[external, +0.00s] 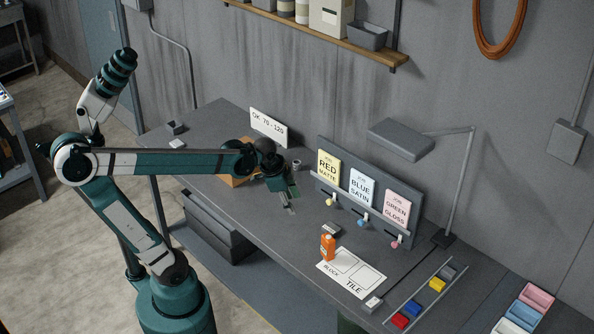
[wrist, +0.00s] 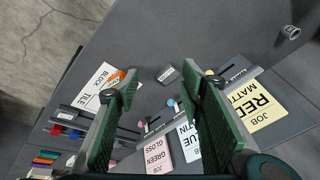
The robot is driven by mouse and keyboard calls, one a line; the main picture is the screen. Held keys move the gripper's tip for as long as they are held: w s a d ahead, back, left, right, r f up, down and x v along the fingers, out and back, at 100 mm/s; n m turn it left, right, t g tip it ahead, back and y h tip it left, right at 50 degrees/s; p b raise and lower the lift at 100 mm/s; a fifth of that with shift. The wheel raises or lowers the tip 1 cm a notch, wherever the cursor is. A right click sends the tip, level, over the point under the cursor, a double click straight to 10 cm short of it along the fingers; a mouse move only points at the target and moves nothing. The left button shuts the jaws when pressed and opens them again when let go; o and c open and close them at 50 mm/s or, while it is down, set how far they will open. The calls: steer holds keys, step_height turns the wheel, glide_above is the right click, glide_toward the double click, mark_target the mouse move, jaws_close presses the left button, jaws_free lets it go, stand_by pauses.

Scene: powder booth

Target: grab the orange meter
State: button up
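The orange meter (external: 328,246) stands upright at the upper left edge of a white sheet (external: 367,284) marked BLOCK and TILE. In the wrist view the orange meter (wrist: 116,78) shows small, partly behind the left finger, by the white sheet (wrist: 93,99). My gripper (external: 291,199) is above the bench, left of the meter and apart from it. In the wrist view its two green fingers (wrist: 161,88) are spread wide with nothing between them.
A rack holds RED (external: 328,168), BLUE (external: 362,187) and GREEN (external: 397,207) job cards. A small grey block (external: 331,228) lies just behind the meter. A lamp (external: 400,139) overhangs the bench. Coloured blocks (external: 437,285) sit between rails at right. Bench left of the meter is clear.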

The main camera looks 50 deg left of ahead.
steer(key=w+d+m+g+p, duration=0.2)
steer(key=w+d+m+p, duration=0.1)
steer(key=d+m+p, duration=0.3)
steer(key=m+g+p, duration=0.2)
steer(key=m+p, duration=0.2)
steer(key=p, duration=0.3)
glide_above(328, 237)
steer(key=a, duration=0.2)
steer(key=shift+w+d+f+y, duration=0.1)
steer(key=shift+f+y, duration=0.05)
steer(key=shift+f, duration=0.45)
steer(key=shift+w+d+f+y, duration=0.1)
steer(key=shift+f+y, duration=0.05)
steer(key=shift+f, duration=0.4)
steer(key=shift+s+d+f+m+p, duration=0.1)
steer(key=shift+d+f+m+p, duration=0.2)
steer(key=shift+d+m, duration=0.15)
steer(key=shift+s+d+f+m+p, duration=0.15)
steer(key=shift+d+m+p, duration=0.15)
steer(key=shift+d+m, duration=0.15)
step_height(328, 237, down, 5)
steer(key=shift+w+r, duration=0.1)
steer(key=shift+r, duration=0.1)
steer(key=shift+f, duration=0.4)
steer(key=shift+f, duration=0.1)
steer(key=shift+f, duration=1.2)
steer(key=shift+f, duration=0.1)
steer(key=shift+d+f, duration=0.1)
steer(key=shift+f, duration=2.4)
